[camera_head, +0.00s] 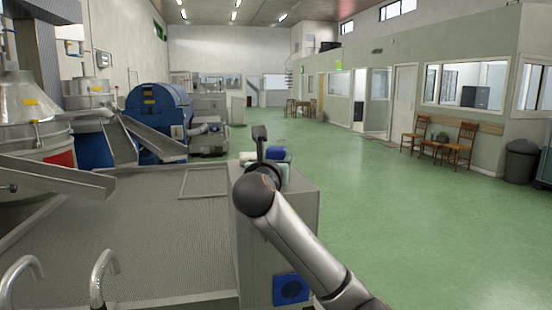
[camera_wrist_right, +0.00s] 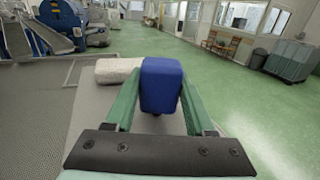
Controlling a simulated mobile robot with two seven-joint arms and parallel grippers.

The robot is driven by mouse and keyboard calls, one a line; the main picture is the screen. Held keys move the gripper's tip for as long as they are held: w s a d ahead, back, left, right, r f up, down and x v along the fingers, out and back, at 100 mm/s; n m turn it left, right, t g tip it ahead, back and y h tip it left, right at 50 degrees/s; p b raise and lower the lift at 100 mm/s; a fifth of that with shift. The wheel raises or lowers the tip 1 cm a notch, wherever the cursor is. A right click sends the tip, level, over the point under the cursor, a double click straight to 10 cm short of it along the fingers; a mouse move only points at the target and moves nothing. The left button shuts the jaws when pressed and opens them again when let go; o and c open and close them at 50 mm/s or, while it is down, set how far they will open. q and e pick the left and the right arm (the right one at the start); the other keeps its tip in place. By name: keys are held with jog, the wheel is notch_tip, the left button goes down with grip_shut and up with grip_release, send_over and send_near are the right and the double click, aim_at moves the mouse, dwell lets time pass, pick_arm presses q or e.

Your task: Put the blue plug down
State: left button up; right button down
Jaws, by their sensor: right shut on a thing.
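The blue plug (camera_wrist_right: 161,85) is a rounded blue block. In the right wrist view it sits between the two green fingers of my right gripper (camera_wrist_right: 160,100), which is shut on it. In the head view the blue plug (camera_head: 276,152) shows just beyond my right wrist, over the far end of a grey cabinet top. My right gripper (camera_head: 273,158) is partly hidden there by my own wrist. I cannot tell whether the plug's underside touches the top. My left gripper is in neither view.
A whitish block (camera_wrist_right: 117,70) lies on the grey top, just left of the plug; it also shows in the head view (camera_head: 248,156). A mesh-covered bed (camera_head: 130,235) with metal handles lies to the left. The green floor (camera_head: 400,220) is open to the right.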

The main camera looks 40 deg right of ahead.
jog(key=shift+f, duration=0.65)
jog(key=shift+c, duration=1.3)
grip_release()
jog(key=shift+w+a+f, duration=0.15)
jog(key=shift+f, duration=0.15)
jog(key=shift+r, duration=0.3)
jog(key=r+b+v, duration=0.1)
jog(key=v, duration=1.1)
jog(key=shift+r+b, duration=0.25)
jog(key=shift+b, duration=0.15)
